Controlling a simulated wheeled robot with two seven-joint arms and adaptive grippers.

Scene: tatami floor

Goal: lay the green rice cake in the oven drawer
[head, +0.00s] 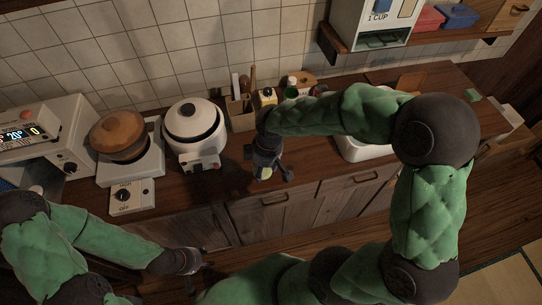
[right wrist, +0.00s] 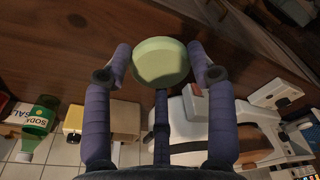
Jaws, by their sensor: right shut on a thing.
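The green rice cake (right wrist: 160,62) is a pale green round piece between the fingers of my right gripper (right wrist: 161,65) in the right wrist view. In the head view a little of the rice cake (head: 264,173) shows under my right gripper (head: 268,168), which is above the front part of the counter. My left gripper (head: 196,265) is low in front of the cabinets, away from the rice cake; its finger opening is unclear. A white appliance with a lit display (head: 30,133), seemingly the oven, stands at the far left. My left arm partly covers that area, and I cannot make out its drawer clearly.
A brown lidded pot (head: 117,132) on a white burner and a white rice cooker (head: 194,128) stand between the oven and my right gripper. A utensil box (head: 241,112) and bottles stand behind it. A shelf (head: 465,45) hangs at upper right.

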